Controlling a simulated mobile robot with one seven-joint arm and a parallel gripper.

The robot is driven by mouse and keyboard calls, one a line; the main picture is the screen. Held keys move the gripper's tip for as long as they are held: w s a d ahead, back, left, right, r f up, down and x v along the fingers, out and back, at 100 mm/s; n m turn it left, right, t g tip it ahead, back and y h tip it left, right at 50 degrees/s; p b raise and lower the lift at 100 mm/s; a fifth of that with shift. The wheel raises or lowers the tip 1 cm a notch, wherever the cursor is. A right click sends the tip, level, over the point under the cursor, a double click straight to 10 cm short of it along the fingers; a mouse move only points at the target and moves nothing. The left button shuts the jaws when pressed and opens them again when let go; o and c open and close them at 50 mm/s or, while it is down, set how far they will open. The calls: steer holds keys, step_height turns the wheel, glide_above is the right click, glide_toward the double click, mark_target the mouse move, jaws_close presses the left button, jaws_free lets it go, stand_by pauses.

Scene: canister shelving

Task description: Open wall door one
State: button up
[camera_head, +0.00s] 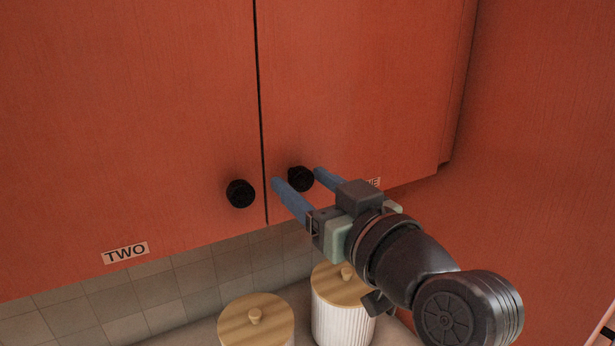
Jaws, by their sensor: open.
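Two red wall doors hang side by side, both shut, with a thin dark gap between them. The left door (130,110) bears a label reading TWO (125,253) and a round black knob (240,193). The right door (360,85) has its own round black knob (301,179) near its lower left corner. Its label (374,183) is mostly hidden behind my gripper, with only the last letters showing. My gripper (296,176) is open, its two blue fingers on either side of the right door's knob. I cannot tell whether they touch it.
Below the doors, two canisters with wooden lids stand on the counter: one at the left (256,325) and a ribbed white one (341,318) under my gripper. Grey tiles (150,300) line the wall behind. A red side panel (540,150) rises at the right.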

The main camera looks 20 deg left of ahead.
jaws_close()
stand_by(1.4)
